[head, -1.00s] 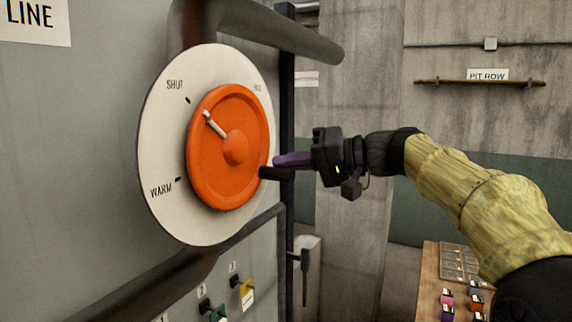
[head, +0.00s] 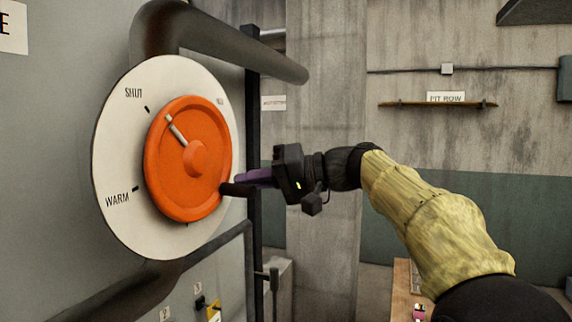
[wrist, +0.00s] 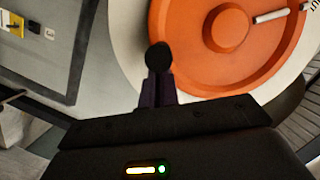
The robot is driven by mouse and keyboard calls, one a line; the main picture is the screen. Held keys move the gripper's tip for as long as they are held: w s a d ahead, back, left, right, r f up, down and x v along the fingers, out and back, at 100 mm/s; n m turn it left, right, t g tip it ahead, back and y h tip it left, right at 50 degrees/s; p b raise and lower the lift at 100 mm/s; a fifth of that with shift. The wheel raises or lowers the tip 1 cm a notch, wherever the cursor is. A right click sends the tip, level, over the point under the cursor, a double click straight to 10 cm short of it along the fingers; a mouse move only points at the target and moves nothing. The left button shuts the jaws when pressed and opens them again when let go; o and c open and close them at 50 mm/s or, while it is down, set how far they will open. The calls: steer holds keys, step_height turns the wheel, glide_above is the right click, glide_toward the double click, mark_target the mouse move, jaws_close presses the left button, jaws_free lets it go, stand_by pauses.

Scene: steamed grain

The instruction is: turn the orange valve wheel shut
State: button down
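The orange valve wheel (head: 205,198) is mounted on a round white dial plate (head: 115,165) on the grey panel at left. A dark handle (head: 232,189) sticks out from the wheel's lower right rim. My gripper (head: 250,178) reaches it from the right, its purple fingers close together on the handle. In the wrist view the handle's round dark end (wrist: 159,57) shows at the tips of the fingers (wrist: 158,92), in front of the wheel (wrist: 180,55).
A thick pipe (head: 230,48) juts out above the dial, and another pipe (head: 140,285) runs below it. A dark upright post (head: 254,120) stands behind the gripper. Small coloured switches (head: 212,310) sit on the panel below.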

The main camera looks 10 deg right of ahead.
steer(key=s+d+r+b, duration=0.1)
steer(key=d+r+b, duration=0.1)
steer(key=d, duration=0.9)
steer(key=shift+s+r, duration=0.15)
steer(key=shift+r, duration=0.55)
steer(key=shift+s, duration=0.15)
